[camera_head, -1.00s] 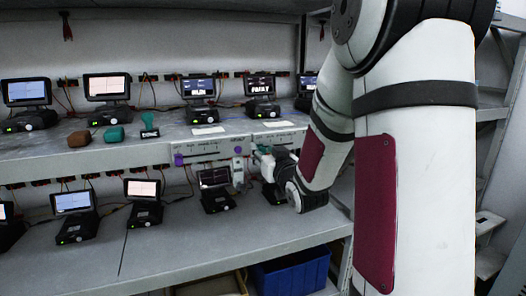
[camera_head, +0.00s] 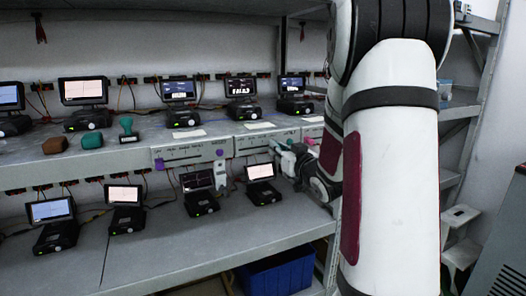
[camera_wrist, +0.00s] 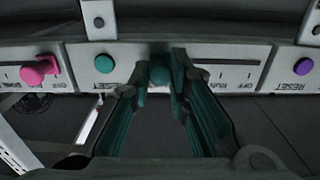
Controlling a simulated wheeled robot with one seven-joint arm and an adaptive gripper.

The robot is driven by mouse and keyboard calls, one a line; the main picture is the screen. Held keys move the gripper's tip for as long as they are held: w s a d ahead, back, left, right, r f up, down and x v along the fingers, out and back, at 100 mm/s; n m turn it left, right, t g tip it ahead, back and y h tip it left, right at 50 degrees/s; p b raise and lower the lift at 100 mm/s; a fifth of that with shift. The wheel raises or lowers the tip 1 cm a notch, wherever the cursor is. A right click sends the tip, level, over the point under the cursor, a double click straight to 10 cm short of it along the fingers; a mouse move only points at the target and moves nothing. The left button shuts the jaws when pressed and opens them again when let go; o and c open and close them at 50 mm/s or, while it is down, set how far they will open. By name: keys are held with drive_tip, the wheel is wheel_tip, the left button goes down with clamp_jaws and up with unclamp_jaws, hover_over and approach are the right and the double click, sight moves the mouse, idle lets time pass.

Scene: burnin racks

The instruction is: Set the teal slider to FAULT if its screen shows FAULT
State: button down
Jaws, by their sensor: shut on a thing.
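The teal slider knob (camera_wrist: 159,73) is between my fingertips in the wrist view, in the slot of a light grey panel (camera_head: 252,145) on the shelf edge. My gripper (camera_wrist: 162,70) is shut on it. The wrist view is upside down; a round teal button (camera_wrist: 104,63) sits left of the knob, with RESET lettering below. The knob's exact mark is hidden by the fingers. In the head view my gripper (camera_head: 281,150) is at the panel's right part. The screen (camera_head: 241,86) above this panel shows large white text, looking like FAULT but blurred.
A panel with a purple slider (camera_head: 160,165) is to the left; a pink knob (camera_wrist: 38,70) is on the neighbouring panel. Devices with screens (camera_head: 261,171) stand below. A teal-handled stamp (camera_head: 127,125) is on the upper shelf, and a blue bin (camera_head: 275,273) is underneath.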

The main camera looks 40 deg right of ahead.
drive_tip(key=shift+s+d, duration=0.15)
drive_tip(key=shift+d, duration=0.1)
drive_tip(key=c, duration=1.5)
unclamp_jaws()
drive_tip(key=shift+d, duration=0.1)
drive_tip(key=v, duration=1.2)
